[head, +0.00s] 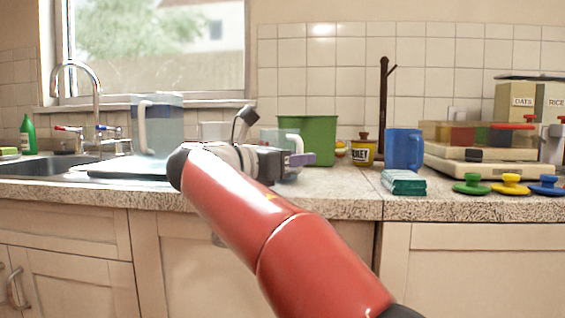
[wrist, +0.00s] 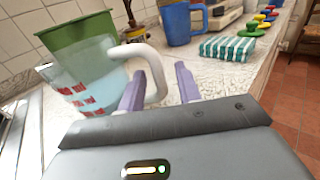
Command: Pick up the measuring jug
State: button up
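The measuring jug (wrist: 82,82) is clear with red markings and a white handle (wrist: 157,72). It stands upright on the counter at the left of the wrist view. In the head view the jug (head: 279,136) is partly hidden behind my gripper (head: 301,159). My gripper also shows in the wrist view (wrist: 160,76), with its two purple fingers apart. The handle's outer side lies between the fingers, and the left finger overlaps the handle loop. I cannot tell whether either finger touches it.
A green bin (head: 318,139) stands behind the jug. A blue mug (head: 403,150) and a teal striped packet (head: 403,182) are to the right. A larger clear pitcher (head: 166,127) stands left by the sink (head: 42,167). Coloured knobs (head: 510,184) lie near the right counter edge.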

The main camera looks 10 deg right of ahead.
jog(key=shift+w+d, duration=0.35)
jog(key=shift+d, duration=0.2)
grip_shut()
jog(key=shift+r, duration=0.1)
